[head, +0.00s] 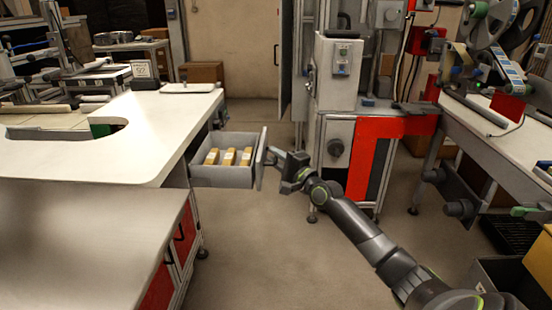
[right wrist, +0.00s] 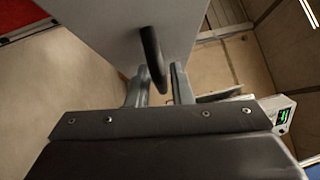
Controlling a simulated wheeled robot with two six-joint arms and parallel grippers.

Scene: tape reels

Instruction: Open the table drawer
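The table drawer (head: 222,176) is grey and stands pulled out from under the white table (head: 150,125). Yellow-brown boxes (head: 229,156) lie inside it. In the right wrist view, the drawer front (right wrist: 125,30) is a flat grey panel with a black bar handle (right wrist: 152,55). My right gripper (head: 274,156) is at the outer side of the drawer front. In the right wrist view its two fingers (right wrist: 160,85) are apart, with the handle's lower end between them; gaps show beside the handle, and contact is unclear. My left gripper is not in view.
A grey metal surface (head: 80,245) is at the near left. A machine with a red panel (head: 375,150) stands behind my right arm. Another worktable (head: 500,130) is at the right, with a dark bin (head: 495,272) below. The floor before the drawer is clear.

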